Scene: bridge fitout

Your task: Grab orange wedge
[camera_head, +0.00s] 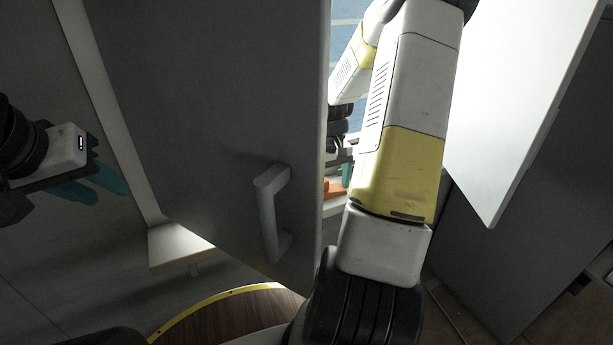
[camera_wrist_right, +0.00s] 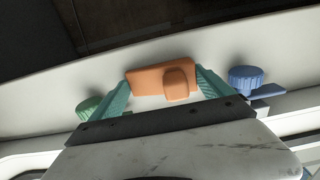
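The orange wedge (camera_wrist_right: 145,80), a flat block with a raised orange knob, lies on a pale shelf (camera_wrist_right: 50,105) in the right wrist view. In the head view only a small part of the wedge (camera_head: 334,188) shows beside the door edge. My right gripper (camera_wrist_right: 162,76) is open, with one teal finger at each side of the wedge. I cannot tell whether the fingers touch it. In the head view my right arm mostly hides this gripper. My left gripper (camera_head: 108,196) is at the far left, its teal fingers apart and empty, well away from the wedge.
A green knobbed piece (camera_wrist_right: 90,106) stands left of my right gripper and a blue one (camera_wrist_right: 246,78) close on its right. A large grey door (camera_head: 210,110) with a handle (camera_head: 267,210) is left of my right arm. A white panel (camera_head: 510,90) is to its right.

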